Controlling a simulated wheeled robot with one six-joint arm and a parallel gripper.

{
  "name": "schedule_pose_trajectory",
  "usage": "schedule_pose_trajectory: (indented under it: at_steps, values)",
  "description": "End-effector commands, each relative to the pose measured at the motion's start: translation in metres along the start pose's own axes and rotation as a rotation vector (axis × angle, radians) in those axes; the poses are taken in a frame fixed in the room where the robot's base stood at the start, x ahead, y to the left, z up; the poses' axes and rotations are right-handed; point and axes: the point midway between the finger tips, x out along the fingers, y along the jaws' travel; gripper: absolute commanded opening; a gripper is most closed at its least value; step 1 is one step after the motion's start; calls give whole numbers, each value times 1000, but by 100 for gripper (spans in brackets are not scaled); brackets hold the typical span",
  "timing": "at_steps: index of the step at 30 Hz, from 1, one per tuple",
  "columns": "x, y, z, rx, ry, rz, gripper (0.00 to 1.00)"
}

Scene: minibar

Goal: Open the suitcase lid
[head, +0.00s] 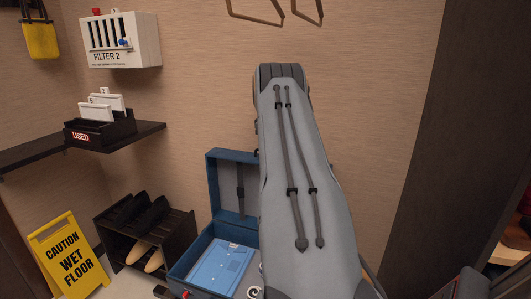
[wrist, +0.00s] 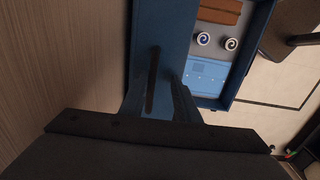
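In the head view my arm hides the gripper and the suitcase's right part.
The suitcase holds a light blue folded item (head: 220,267) and two round spiral-topped items (wrist: 217,41). A black shoe rack (head: 180,232) and a yellow wet-floor sign (head: 68,255) stand to the left. A dark shelf (head: 145,132) juts from the wall above.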

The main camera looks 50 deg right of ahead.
Motion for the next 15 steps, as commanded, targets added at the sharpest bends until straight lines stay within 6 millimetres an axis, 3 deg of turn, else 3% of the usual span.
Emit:
schedule_pose_trajectory:
  at_steps: [5, 15]
  values:
    - [-7, 1, -1, -1, 1, 3, 28]
    - [-58, 0, -3, -3, 1, 3, 28]
